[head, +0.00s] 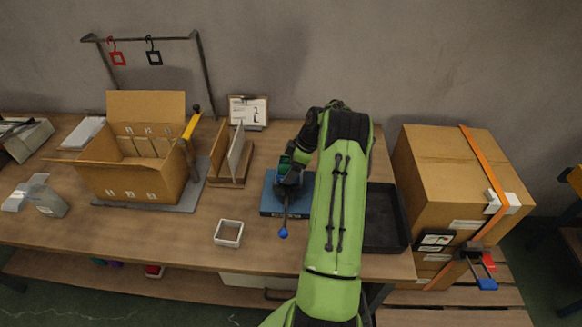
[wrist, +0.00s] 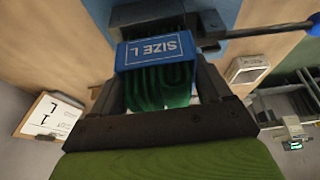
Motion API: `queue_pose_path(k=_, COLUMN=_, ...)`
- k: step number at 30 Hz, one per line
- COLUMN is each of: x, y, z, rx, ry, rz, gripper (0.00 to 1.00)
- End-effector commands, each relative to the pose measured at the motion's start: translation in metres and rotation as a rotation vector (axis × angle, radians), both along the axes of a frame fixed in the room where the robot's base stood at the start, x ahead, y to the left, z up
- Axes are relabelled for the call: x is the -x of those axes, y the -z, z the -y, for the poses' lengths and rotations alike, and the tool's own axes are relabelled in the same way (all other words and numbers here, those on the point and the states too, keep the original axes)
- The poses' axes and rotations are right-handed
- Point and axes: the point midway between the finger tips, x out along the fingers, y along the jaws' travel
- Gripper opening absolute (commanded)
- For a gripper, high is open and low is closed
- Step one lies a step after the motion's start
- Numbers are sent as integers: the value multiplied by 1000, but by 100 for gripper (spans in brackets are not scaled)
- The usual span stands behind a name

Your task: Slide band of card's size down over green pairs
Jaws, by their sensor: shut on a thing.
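The blue band (wrist: 155,52) reads SIZE L in the wrist view, where the lettering is upside down. My gripper (wrist: 160,75) is shut on it, with a dark finger on each side. The green pairs (wrist: 160,86) show as folded ribbed cloth below the band, and dark green cloth also shows above it, so the band is around them. In the head view a little green (head: 284,164) shows beside my gripper (head: 287,180), over a blue base (head: 271,203); my arm hides much there. The card (head: 248,110) on a clipboard stands at the back; the wrist view shows an L on it (wrist: 50,116).
A white square band (head: 229,233) lies on the table at front. A blue-knobbed lever (head: 283,233) sticks out beside my gripper. An open carton (head: 135,180) and wooden divider (head: 230,165) stand left; a black tray (head: 385,218) lies right.

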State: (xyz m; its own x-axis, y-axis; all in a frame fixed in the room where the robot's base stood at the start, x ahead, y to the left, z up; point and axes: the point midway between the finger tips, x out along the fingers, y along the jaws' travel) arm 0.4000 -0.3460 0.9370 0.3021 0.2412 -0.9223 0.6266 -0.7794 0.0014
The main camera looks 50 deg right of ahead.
Motion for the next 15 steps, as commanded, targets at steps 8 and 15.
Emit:
queue_pose_path(k=8, x=0, y=10, z=0, rx=0, ry=0, rz=0, gripper=50)
queue_pose_path(k=15, x=0, y=9, z=0, rx=0, ry=0, rz=0, gripper=87)
